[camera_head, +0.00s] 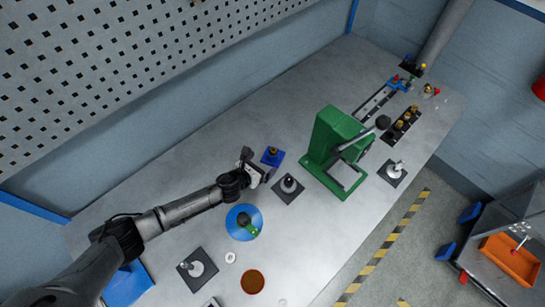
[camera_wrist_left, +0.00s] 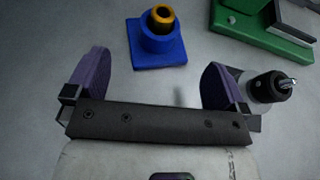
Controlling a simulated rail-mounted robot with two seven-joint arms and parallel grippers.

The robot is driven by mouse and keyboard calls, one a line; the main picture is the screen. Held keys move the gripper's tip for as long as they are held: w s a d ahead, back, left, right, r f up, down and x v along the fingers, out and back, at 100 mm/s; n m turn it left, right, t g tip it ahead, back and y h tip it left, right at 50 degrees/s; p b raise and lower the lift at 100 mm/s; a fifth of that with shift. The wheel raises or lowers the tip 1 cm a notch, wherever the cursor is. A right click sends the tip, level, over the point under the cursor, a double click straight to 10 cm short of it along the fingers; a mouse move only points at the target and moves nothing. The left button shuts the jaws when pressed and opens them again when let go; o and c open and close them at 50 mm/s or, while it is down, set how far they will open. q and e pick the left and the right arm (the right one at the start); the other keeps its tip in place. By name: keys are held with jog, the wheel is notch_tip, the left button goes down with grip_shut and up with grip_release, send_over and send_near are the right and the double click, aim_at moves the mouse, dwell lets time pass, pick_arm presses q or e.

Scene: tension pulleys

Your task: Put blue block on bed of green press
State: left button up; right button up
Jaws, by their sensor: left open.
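The blue block (camera_head: 272,157) stands on the grey bench with a brass-coloured ring or bushing in its top. It also shows in the left wrist view (camera_wrist_left: 158,50), just beyond the fingertips. My left gripper (camera_head: 262,171) is beside the block, open and empty; in the left wrist view its two purple-padded fingers (camera_wrist_left: 156,72) are spread wide, with the block ahead between their lines and not touching. The green press (camera_head: 335,135) stands to the right of the block, with a frame-like bed (camera_head: 347,181) at its front and a black-knobbed lever. My right gripper is not in view.
A blue round dish (camera_head: 243,222) with a green-and-black item lies nearer. Another post (camera_head: 197,265), a white ring (camera_head: 230,257) and a brown disc (camera_head: 253,282) lie in front. A pegboard wall runs behind.

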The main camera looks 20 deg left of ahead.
aim_at(269, 157)
pick_arm(q)
jog(key=b+x, duration=0.3)
jog(key=x, duration=0.2)
jog(key=shift+f, duration=0.1)
jog(key=shift+w+d+b, duration=0.15)
jog(key=shift+w+b, duration=0.25)
jog(key=shift+c, duration=0.5)
jog(key=c, duration=0.9)
